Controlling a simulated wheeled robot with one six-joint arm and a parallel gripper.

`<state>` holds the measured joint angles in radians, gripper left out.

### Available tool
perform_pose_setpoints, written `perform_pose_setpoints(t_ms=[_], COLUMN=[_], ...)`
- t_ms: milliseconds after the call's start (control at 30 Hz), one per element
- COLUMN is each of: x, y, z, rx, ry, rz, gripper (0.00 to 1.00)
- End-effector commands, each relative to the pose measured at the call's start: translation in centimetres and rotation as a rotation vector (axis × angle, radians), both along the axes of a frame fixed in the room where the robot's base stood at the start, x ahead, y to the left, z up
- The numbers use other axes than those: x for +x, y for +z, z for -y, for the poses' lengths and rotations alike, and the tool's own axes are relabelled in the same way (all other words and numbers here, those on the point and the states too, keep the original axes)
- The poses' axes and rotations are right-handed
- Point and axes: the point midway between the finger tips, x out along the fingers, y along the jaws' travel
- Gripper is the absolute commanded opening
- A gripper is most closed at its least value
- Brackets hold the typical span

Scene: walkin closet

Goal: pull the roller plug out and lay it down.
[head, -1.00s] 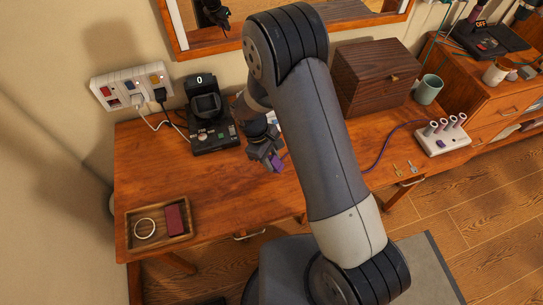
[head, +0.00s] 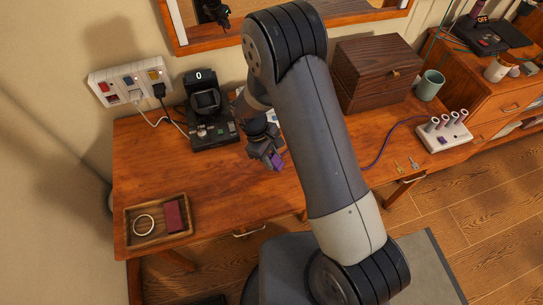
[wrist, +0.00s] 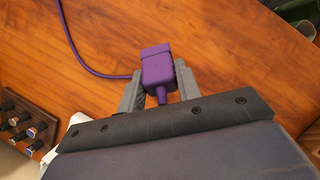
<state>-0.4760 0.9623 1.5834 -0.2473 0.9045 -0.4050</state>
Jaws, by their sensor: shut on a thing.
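The purple plug (wrist: 157,68) sits between the two fingers of my gripper (wrist: 158,82) in the wrist view, with a purple cord at its lower end. In the head view my gripper (head: 272,160) is over the wooden desk, shut on the purple plug (head: 277,161). I cannot tell whether the plug touches the desk top. A purple cord (head: 383,143) runs over the desk to the white roller set (head: 445,130) at the right. The wall socket panel (head: 130,79) at the left holds a white plug and a black plug.
A black device with a display (head: 208,110) stands behind and left of my gripper. A wooden tray (head: 130,232) with a ring and a dark red block lies at front left. The desk's middle left is clear.

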Motion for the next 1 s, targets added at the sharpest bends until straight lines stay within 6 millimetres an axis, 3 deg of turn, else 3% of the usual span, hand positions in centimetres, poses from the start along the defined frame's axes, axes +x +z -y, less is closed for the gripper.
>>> perform_pose_setpoints(t_ms=[1000], x=[0.0], y=[-2.1], z=[0.0], rx=[0.0], ry=[0.0], rz=[0.0], gripper=[0.05])
